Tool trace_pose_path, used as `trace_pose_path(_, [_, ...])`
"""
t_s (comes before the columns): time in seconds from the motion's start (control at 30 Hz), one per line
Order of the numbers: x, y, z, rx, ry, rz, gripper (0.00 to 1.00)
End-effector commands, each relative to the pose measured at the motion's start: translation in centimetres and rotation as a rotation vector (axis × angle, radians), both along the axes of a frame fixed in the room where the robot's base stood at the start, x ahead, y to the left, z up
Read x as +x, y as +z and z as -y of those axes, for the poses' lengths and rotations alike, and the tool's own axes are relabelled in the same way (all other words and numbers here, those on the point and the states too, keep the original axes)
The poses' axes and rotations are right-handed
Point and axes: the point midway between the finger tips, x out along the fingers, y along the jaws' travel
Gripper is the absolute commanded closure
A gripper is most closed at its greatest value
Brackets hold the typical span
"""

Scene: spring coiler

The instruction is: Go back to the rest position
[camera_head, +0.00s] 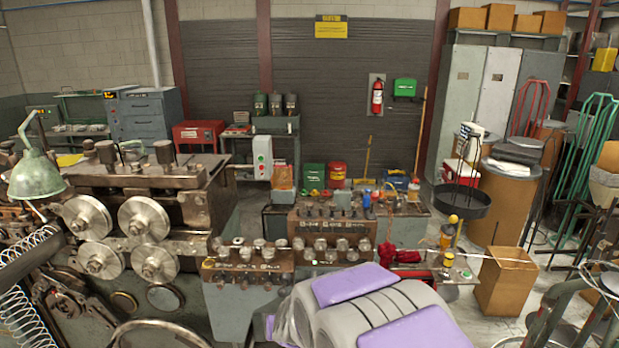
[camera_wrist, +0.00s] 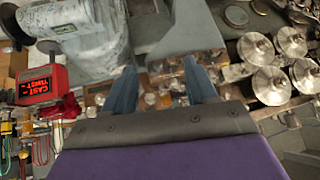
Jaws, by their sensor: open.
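My gripper (camera_wrist: 160,82) shows in the wrist view with its two blue-grey fingers spread apart. It is open, and I see nothing held between the fingers. Beyond them are metal parts and a grey machine body. In the head view my grey and purple arm parts (camera_head: 370,305) fill the bottom middle, and I cannot make out the fingertips there. The spring coiler (camera_head: 140,215) stands at the left with several round metal rollers. Its rollers (camera_wrist: 270,85) also show at the right of the wrist view.
A bench with metal tooling (camera_head: 290,255) stands in front of me. A cardboard box (camera_head: 505,280) and a brown drum (camera_head: 500,200) are at the right. A red display box (camera_wrist: 40,85) is at the left of the wrist view. Some open floor (camera_head: 400,160) shows toward the back.

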Motion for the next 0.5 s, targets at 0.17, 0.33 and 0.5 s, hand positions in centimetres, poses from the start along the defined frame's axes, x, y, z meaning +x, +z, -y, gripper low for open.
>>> trace_pose_path(0.17, [-5.8,1.1,3.4,0.009,0.030,-0.148,0.43])
trace_pose_path(0.33, [-12.3,1.9,7.0,-0.009,0.043,-0.295,0.43])
trace_pose_path(0.5, [-19.8,2.0,11.1,-0.051,0.030,-0.454,0.43])
